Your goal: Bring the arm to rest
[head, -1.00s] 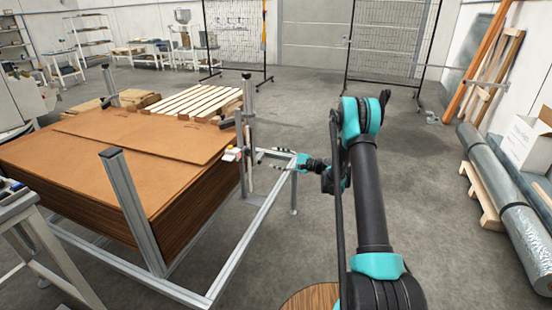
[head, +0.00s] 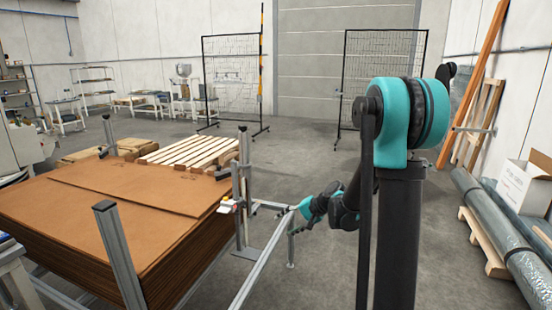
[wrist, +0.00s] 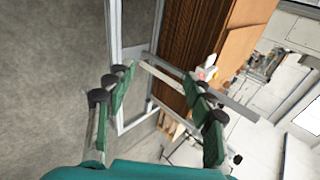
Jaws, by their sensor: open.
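My gripper (head: 287,211) is at the end of my teal and black arm, at the centre of the head view. It points left toward the metal frame around a stack of brown sheets (head: 130,195). In the wrist view my gripper (wrist: 160,95) has its fingers spread wide with nothing between them. The stack also shows beyond the fingers in the wrist view (wrist: 190,40). Whether a fingertip touches the frame cannot be told.
The metal frame (head: 262,262) with upright posts stands close to my gripper. A small white and red device (head: 229,205) sits on one post. A slatted pallet (head: 190,153) lies behind. Wrapped rolls (head: 500,235) and a white box (head: 524,186) are at right. Floor between is clear.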

